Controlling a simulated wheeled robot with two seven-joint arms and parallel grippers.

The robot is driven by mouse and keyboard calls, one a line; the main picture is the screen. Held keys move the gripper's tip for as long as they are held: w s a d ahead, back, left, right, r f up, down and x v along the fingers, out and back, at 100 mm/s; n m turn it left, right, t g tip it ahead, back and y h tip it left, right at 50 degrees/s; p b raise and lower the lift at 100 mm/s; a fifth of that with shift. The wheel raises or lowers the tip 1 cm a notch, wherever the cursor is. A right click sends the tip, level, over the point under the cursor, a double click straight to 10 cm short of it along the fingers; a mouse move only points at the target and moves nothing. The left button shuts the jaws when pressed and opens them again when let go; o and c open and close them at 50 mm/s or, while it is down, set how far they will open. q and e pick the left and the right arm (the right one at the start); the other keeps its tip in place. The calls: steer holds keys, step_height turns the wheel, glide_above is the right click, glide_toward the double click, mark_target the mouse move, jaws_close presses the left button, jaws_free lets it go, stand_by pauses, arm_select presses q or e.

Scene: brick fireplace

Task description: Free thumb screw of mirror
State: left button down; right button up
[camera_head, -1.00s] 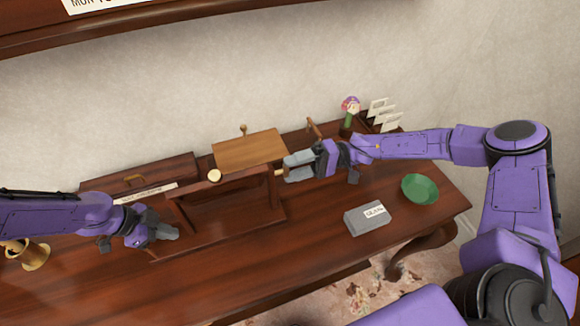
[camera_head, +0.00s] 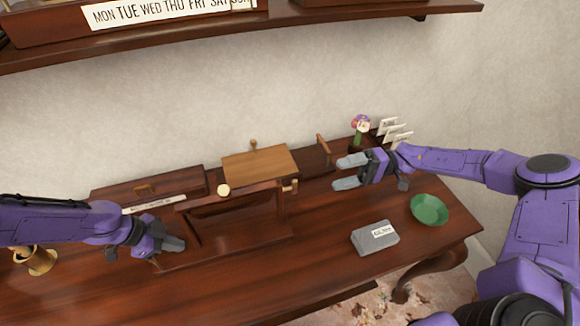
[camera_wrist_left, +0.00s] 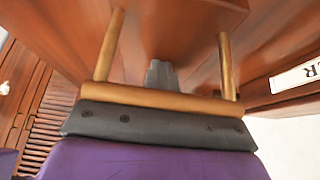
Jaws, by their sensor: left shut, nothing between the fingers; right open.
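The mirror (camera_head: 260,163) is a light wooden panel, tilted nearly flat with a small knob at its far edge, on a dark wooden stand (camera_head: 215,243). A pale round thumb screw (camera_head: 223,190) sits at its left side, and a small brass-coloured one (camera_head: 290,186) at its right. My right gripper (camera_head: 343,172) is open and empty, to the right of the right screw and apart from it. My left gripper (camera_head: 178,244) is shut by the stand's left foot. In the left wrist view its tip (camera_wrist_left: 160,75) shows beyond a brass handle bar (camera_wrist_left: 160,97), between its posts; contact is unclear.
A long wooden box (camera_head: 150,187) with a label lies left of the mirror. A grey labelled block (camera_head: 374,238) and a green bowl (camera_head: 429,209) are at the right. A flower (camera_head: 360,125) and card holder (camera_head: 395,132) stand behind the right gripper. A brass pot (camera_head: 36,260) is far left.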

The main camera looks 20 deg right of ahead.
steer(key=shift+d, duration=0.45)
arm_select(q)
steer(key=shift+r+p, duration=2.2)
steer(key=shift+r, duration=0.75)
arm_select(e)
steer(key=shift+r, duration=2.2)
